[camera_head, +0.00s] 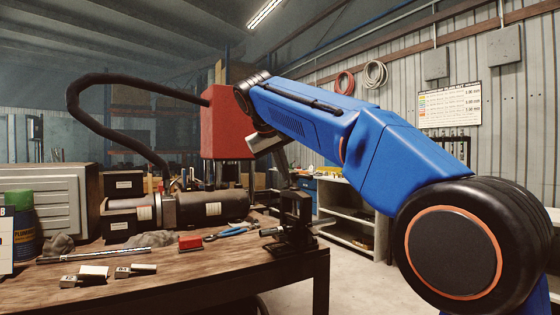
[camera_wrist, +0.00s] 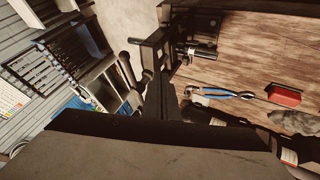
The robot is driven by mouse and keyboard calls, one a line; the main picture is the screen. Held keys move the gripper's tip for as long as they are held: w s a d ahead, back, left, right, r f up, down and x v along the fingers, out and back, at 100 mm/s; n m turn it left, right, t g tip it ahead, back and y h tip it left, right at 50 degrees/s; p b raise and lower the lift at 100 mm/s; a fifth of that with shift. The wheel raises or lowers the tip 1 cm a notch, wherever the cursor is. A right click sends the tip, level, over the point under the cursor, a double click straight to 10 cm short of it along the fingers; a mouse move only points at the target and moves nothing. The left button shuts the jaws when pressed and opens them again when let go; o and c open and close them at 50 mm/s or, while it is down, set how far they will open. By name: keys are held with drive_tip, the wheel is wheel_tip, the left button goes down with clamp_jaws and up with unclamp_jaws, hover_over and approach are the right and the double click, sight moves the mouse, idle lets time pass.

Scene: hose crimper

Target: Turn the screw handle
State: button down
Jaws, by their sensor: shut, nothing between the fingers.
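A dark metal clamp (camera_head: 296,212) stands at the right end of the wooden bench. In the wrist view the clamp (camera_wrist: 151,46) is just beyond my fingertips. A dark rod with rounded knobs, which looks like the screw handle (camera_wrist: 129,66), sticks out on its left, over the bench edge. My gripper (camera_wrist: 162,80) is shut and empty, pointing at the clamp. Whether it touches the clamp or handle I cannot tell.
The wooden bench (camera_head: 190,280) holds blue-handled pliers (camera_head: 232,232), a red block (camera_head: 190,242), a wrench-like bar (camera_head: 93,255) and small metal pieces. A large dark cylinder (camera_head: 212,207) lies behind them. Shelves (camera_head: 350,215) stand to the right.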

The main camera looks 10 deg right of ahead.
drive_tip(key=shift+w+d+f, duration=0.1)
drive_tip(key=shift+w+d, duration=0.2)
drive_tip(key=shift+d, duration=0.45)
drive_tip(key=shift+w+d+f, duration=0.1)
drive_tip(key=shift+w+d, duration=0.2)
drive_tip(key=shift+d, duration=0.4)
drive_tip(key=shift+w+d, duration=0.3)
drive_tip(key=shift+d, duration=0.45)
drive_tip(key=shift+d, duration=0.15)
drive_tip(key=shift+w+d+r, duration=0.1)
drive_tip(key=shift+d, duration=0.45)
